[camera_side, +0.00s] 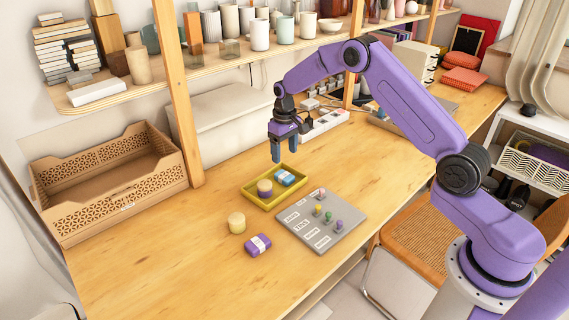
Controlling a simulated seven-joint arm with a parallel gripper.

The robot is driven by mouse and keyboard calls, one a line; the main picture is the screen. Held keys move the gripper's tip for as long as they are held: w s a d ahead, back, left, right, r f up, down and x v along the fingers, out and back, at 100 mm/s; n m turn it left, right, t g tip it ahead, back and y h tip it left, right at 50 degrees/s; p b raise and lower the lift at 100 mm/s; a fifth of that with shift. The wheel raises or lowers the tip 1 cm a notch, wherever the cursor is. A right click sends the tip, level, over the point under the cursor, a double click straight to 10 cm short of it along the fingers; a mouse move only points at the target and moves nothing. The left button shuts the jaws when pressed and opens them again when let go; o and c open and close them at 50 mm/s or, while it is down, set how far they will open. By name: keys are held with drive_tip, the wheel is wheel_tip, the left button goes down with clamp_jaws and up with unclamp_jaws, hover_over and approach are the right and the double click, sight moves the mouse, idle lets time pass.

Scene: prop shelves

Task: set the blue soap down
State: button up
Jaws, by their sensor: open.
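The blue soap (284,179), with a pale band around it, lies in the right part of a yellow tray (256,199) on the wooden table. My gripper (276,157) is open and points down above the far side of the tray. It is apart from the blue soap, and nothing shows between its fingers.
A grey board (322,234) with several coloured pegs lies right of the tray. A cream cylinder (236,223) and a purple wrapped soap (258,244) are on the table in front. A cardboard crate (110,185) stands at left. Shelf posts (178,95) rise behind.

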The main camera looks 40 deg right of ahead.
drive_tip(key=shift+r, duration=1.9)
drive_tip(key=s+a+r+n, duration=0.3)
drive_tip(key=s+a+r, duration=0.2)
drive_tip(key=s+a, duration=0.3)
drive_tip(key=s+a+r+n, duration=0.2)
drive_tip(key=s+a+r, duration=0.35)
drive_tip(key=s, duration=0.45)
drive_tip(key=s+d+n, duration=0.2)
drive_tip(key=s+n, duration=0.1)
drive_tip(key=s, duration=1)
drive_tip(key=s+d+n, duration=0.1)
drive_tip(key=s+n, duration=0.2)
drive_tip(key=s, duration=1)
drive_tip(key=shift+s+d+r+n, duration=0.2)
drive_tip(key=shift+d+r+n, duration=0.15)
drive_tip(key=shift+r+n, duration=0.05)
